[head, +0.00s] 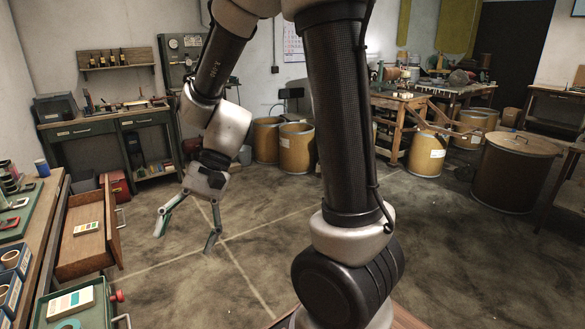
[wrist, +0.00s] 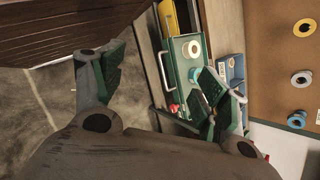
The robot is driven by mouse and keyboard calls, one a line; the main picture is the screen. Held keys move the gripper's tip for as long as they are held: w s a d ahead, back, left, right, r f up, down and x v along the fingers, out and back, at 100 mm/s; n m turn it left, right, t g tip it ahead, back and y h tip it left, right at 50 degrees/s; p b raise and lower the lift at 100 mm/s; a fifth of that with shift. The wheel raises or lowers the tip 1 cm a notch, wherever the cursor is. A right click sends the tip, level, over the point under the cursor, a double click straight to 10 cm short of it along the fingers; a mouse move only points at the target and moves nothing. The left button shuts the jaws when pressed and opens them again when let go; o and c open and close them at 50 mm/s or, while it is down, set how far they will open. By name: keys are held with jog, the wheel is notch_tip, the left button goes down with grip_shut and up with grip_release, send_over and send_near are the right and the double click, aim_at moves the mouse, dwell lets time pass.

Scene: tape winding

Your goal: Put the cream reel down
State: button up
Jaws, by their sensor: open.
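A cream reel (wrist: 191,48) lies flat in the open green drawer (wrist: 180,80), seen in the wrist view. It does not show clearly in the head view. My gripper (head: 186,238) hangs over the floor to the right of the drawers, its fingers spread with nothing between them. In the wrist view my gripper (wrist: 163,78) has its right finger overlapping the drawer in the picture, below the cream reel. I see no contact with the reel.
A wooden drawer (head: 85,258) stands open above the green one, holding a label card (head: 87,228). A brown panel (wrist: 272,85) carries several reels. Fibre drums (head: 298,146) stand at the back. The floor right of my gripper is clear.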

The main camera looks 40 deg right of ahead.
jog(key=s+d+r+n+t+h, duration=0.3)
jog(key=s+d+r, duration=0.1)
jog(key=d, duration=0.6)
jog(key=s+d+r+n+t+h, duration=0.3)
jog(key=d+r, duration=0.4)
jog(key=d, duration=0.4)
jog(key=shift+s+d+t+h, duration=0.15)
jog(key=shift+s+t+h, duration=0.25)
jog(key=shift+t+h, duration=0.25)
